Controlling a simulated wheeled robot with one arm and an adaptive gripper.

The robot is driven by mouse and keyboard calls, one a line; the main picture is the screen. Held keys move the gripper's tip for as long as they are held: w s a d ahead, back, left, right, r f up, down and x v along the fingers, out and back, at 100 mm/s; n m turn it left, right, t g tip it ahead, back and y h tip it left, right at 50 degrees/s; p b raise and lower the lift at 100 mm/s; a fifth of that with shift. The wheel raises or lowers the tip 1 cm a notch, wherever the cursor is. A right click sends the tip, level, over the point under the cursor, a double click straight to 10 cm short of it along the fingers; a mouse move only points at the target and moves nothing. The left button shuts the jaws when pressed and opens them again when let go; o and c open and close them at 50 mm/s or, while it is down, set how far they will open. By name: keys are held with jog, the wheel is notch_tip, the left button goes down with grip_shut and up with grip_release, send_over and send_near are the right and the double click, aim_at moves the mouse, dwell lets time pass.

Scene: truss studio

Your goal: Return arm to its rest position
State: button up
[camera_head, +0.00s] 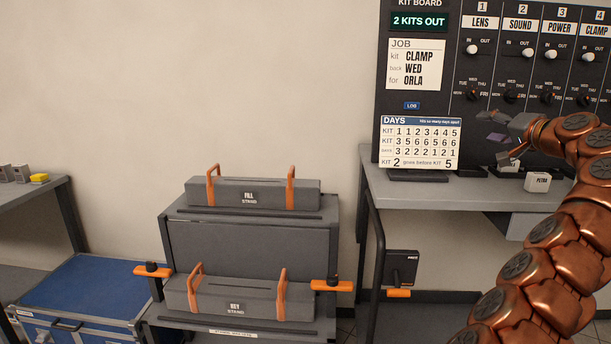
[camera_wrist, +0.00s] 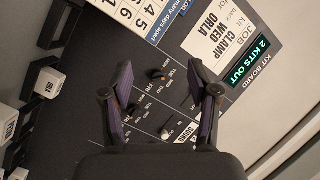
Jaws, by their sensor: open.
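My gripper (camera_head: 507,137) is at the end of my copper-coloured arm, on the right in the head view, in front of the lower part of the kit board (camera_head: 430,60). In the wrist view my gripper (camera_wrist: 161,95) shows two dark fingers spread apart with nothing between them. Behind them is the board's dark panel with its knobs and day labels. I cannot tell from these views how far the fingertips are from the panel. The board's screen reads "2 KITS OUT".
A grey bench (camera_head: 410,196) stands below the board, with a white block marked PETRA (camera_head: 537,182) on it. Two grey cases with orange handles, FILL (camera_head: 225,193) and KEY (camera_head: 205,298), sit on a rack. A blue trunk (camera_head: 85,288) is at lower left.

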jog(key=s+a+f+n+g+y, duration=0.1)
jog(key=a+f+n+g+y, duration=0.15)
jog(key=a, duration=0.85)
jog(key=s+a+f+n+g+y, duration=0.1)
jog(key=s+a+f+g+y, duration=0.2)
jog(key=a, duration=0.9)
jog(key=s+a+f+n+g+h, duration=0.1)
jog(key=s+a+f+n+g, duration=0.15)
jog(key=s+a+f, duration=0.35)
jog(key=s+a+f+n+g+h, duration=0.1)
jog(key=s+a+f+g, duration=0.25)
jog(key=s+a, duration=0.45)
jog(key=s+f+n+g+h, duration=0.1)
jog(key=s+f+g+h, duration=0.1)
jog(key=s+f, duration=0.55)
jog(key=s+f+g+h, duration=0.2)
jog(key=s+f, duration=0.3)
jog(key=s, duration=0.5)
jog(key=s+d+f+g+h, duration=0.2)
jog(key=s+d+f, duration=0.3)
jog(key=s, duration=0.4)
jog(key=s+d+f+g+h, duration=0.2)
jog(key=s+d+f, duration=0.3)
jog(key=s, duration=0.5)
notch_tip(320, 180, up, 21)
jog(key=t+p, duration=0.1)
jog(key=p, duration=1.8)
jog(key=shift+f+t, duration=0.15)
jog(key=shift+t, duration=0.1)
